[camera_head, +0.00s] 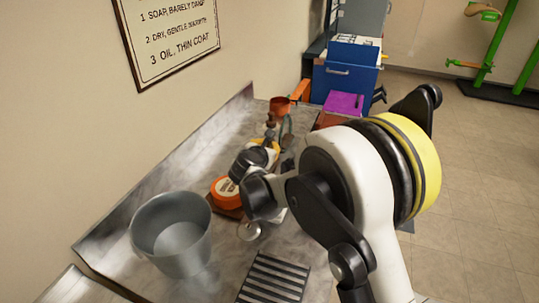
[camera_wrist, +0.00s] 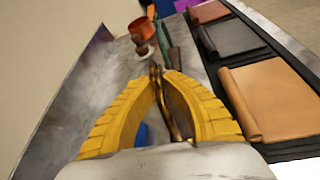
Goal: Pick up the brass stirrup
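My gripper (camera_wrist: 160,76) has two yellow ribbed fingers that come together at their tips in the wrist view. A thin brass-brown piece, which looks like the brass stirrup (camera_wrist: 167,108), runs between the fingers and up to the tips, which appear shut on it. Much of its shape is hidden by the fingers. In the head view, my gripper (camera_head: 263,148) is over the metal bench, partly hidden by my arm, with a small brownish piece at its tips.
A copper-coloured pot (camera_wrist: 143,29) stands beyond the fingertips. Leather pieces (camera_wrist: 265,95) lie to the right. In the head view, a grey bucket (camera_head: 172,235), an orange round tin (camera_head: 225,192) and a slotted rack (camera_head: 272,279) are on the bench. A wall rises at the left.

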